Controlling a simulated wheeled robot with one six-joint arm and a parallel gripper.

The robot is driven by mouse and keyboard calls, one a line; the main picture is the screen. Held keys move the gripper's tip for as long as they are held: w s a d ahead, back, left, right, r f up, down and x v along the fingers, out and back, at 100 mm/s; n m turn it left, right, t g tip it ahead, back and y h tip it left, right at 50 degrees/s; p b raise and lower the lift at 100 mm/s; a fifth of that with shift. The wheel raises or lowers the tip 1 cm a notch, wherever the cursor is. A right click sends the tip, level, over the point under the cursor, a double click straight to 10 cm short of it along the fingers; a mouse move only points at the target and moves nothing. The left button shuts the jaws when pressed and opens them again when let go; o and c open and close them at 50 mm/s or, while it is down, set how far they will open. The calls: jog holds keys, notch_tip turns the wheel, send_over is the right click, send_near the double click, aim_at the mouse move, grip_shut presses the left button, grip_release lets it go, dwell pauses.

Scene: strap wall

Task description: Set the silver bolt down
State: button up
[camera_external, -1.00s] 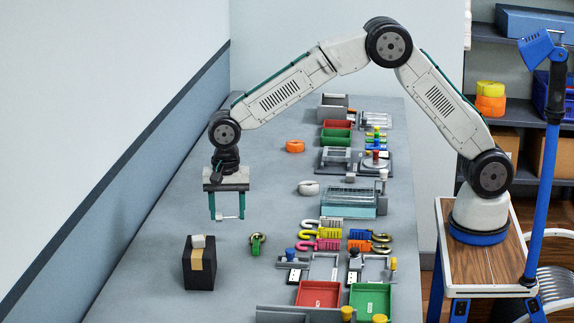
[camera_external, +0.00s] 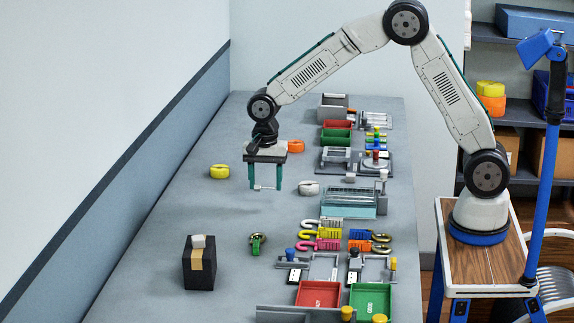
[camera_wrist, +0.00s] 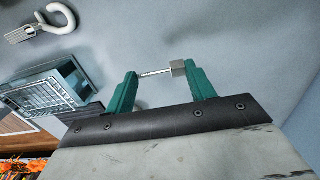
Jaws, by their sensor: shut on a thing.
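My gripper (camera_external: 265,187) hangs above the grey table (camera_external: 225,222), left of the tray rows, with its green fingers pointing down. It is shut on the silver bolt (camera_wrist: 177,69), which spans crosswise between the two fingertips. In the wrist view the bolt's grey block-shaped head is at the right finger and its thin shank reaches the left finger. The bolt shows small and pale in the external view. Bare table surface lies beyond the bolt in the wrist view.
A white strap coil (camera_external: 308,188) lies right of my gripper, a yellow one (camera_external: 219,171) to its left and an orange one (camera_external: 296,146) behind. A teal bin (camera_external: 348,205) and hooks (camera_external: 322,233) stand right. A black box (camera_external: 199,268) is in front. The left-middle table is clear.

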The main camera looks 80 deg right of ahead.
send_over(213, 203)
jog(key=shift+s+a+f, duration=0.1)
jog(key=shift+f, duration=2.4)
jog(key=o, duration=0.6)
jog(key=shift+f, duration=0.15)
jog(key=shift+c, duration=0.2)
jog(key=o, duration=0.4)
